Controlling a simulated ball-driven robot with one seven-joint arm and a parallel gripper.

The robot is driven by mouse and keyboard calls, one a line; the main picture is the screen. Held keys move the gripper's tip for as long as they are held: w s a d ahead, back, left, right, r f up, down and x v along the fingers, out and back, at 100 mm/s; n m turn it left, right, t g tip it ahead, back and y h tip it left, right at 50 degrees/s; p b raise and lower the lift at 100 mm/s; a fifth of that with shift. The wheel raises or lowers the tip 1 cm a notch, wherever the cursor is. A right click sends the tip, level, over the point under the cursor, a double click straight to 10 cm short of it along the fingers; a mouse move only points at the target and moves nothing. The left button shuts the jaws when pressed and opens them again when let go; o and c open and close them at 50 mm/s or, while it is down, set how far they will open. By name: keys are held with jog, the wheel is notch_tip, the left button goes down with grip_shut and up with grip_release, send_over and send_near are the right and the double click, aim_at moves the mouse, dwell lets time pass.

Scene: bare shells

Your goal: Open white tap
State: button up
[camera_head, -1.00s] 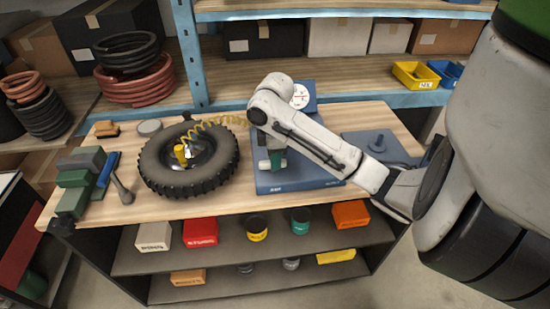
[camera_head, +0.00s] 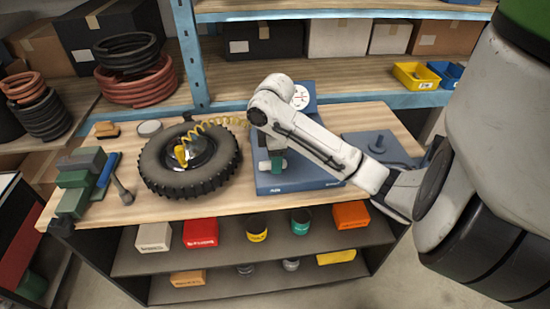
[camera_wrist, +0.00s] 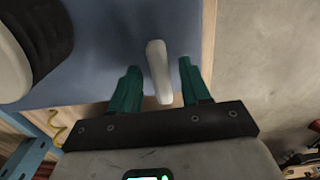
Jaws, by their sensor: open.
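The white tap's handle (camera_wrist: 158,72) is a pale, narrow lever in the wrist view, above a blue surface. My gripper (camera_wrist: 159,88) is open, with one green finger on each side of the lever and visible gaps between. I cannot tell how deep the lever sits between the fingers. In the head view, my gripper (camera_head: 276,164) points down over the blue machine (camera_head: 305,181) on the bench.
A tire (camera_head: 215,181) with a yellow coiled hose (camera_head: 213,122) lies left of the machine. A white dial (camera_head: 301,97) stands behind my arm. A large white and black shape (camera_wrist: 12,65) fills the wrist view's upper left.

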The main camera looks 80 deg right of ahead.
notch_tip(320, 180, up, 11)
dwell(0.7)
jog(key=shift+f, duration=0.1)
